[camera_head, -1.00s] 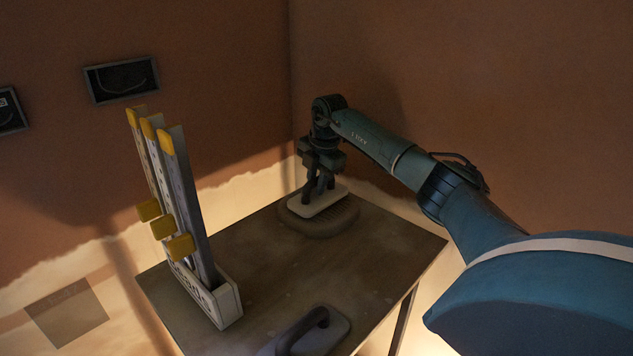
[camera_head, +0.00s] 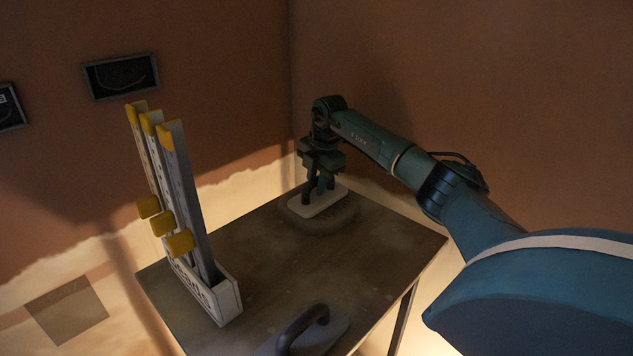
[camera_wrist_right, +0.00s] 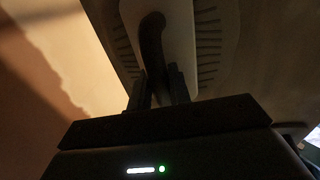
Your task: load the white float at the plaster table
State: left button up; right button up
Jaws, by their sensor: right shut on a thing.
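The white float (camera_head: 317,202) lies flat over a round brownish mound of plaster (camera_head: 330,217) at the far corner of the plaster table (camera_head: 290,265). My right gripper (camera_head: 318,186) points down from above and is shut on the float's dark handle. In the right wrist view the float's pale plate (camera_wrist_right: 178,35) and its curved dark handle (camera_wrist_right: 152,45) show, with the fingers (camera_wrist_right: 155,92) on either side of the handle. Ridged plaster spreads out on both sides of the plate. My left gripper is not in view.
A white rack (camera_head: 228,300) holding several tall levels with yellow ends stands at the table's left edge. Another float with a dark handle (camera_head: 303,328) lies at the near edge. Plastered walls meet behind the table. The table's middle is clear.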

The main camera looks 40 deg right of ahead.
aim_at(317, 178)
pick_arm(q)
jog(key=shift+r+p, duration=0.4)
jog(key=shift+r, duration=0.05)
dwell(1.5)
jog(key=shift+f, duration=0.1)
pick_arm(e)
jog(key=shift+r+p, duration=0.55)
jog(key=shift+p, duration=0.1)
jog(key=shift+r+p, duration=0.35)
jog(key=shift+r, duration=0.05)
jog(key=shift+r+p, duration=1.35)
notch_tip(317, 178, up, 2)
jog(key=shift+p, duration=0.95)
jog(key=shift+r+p, duration=0.25)
jog(key=shift+p, duration=0.05)
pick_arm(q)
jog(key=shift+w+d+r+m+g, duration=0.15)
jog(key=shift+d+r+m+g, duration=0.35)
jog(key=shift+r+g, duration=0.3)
